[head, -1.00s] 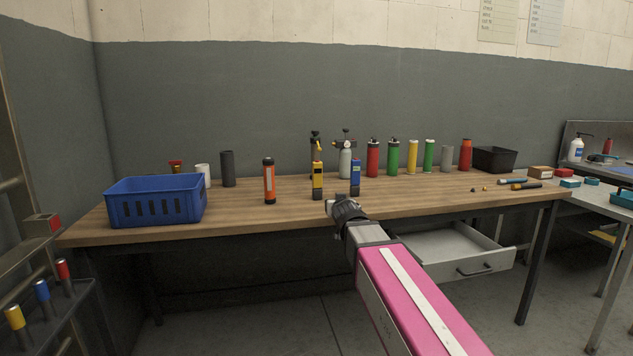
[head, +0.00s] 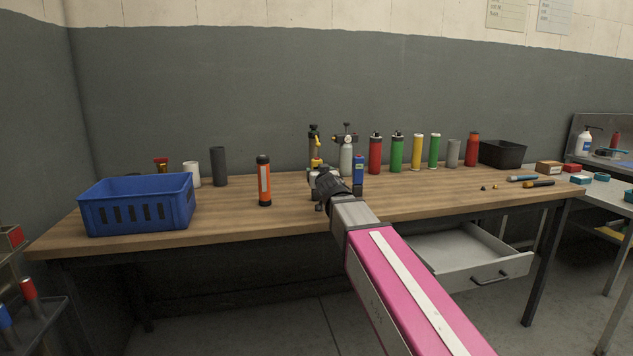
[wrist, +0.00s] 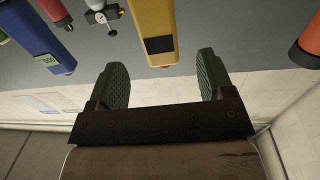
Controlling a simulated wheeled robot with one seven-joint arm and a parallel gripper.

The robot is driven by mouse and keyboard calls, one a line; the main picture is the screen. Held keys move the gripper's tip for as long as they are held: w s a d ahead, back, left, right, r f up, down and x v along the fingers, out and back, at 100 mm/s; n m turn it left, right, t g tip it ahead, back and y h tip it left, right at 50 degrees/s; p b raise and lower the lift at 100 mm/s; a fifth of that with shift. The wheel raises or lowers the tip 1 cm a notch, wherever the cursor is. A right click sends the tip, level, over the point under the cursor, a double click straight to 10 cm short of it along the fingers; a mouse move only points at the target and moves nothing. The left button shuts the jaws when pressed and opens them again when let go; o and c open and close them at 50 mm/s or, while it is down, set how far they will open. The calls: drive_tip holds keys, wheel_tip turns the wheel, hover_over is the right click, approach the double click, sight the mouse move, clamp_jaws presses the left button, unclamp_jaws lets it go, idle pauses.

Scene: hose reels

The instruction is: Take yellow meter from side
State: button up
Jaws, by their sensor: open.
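The yellow meter stands on the wooden workbench (head: 400,200); in the head view only its yellow top (head: 317,161) shows, the rest hidden behind my gripper (head: 322,182). The fingers are apart and empty. Whether the meter is between the fingertips or just beyond them is hard to tell.
A blue meter (head: 358,171) stands close on the right; it also shows in the wrist view (wrist: 40,40). An orange flashlight (head: 264,183) stands to the left, with free bench between. A gauge-topped bottle (head: 346,158) stands behind. A blue crate (head: 135,212) is at far left.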

sight(316, 168)
drive_tip(key=x, duration=0.8)
drive_tip(key=shift+w+f, duration=0.2)
drive_tip(key=shift+s, duration=0.1)
drive_tip(key=c, duration=1)
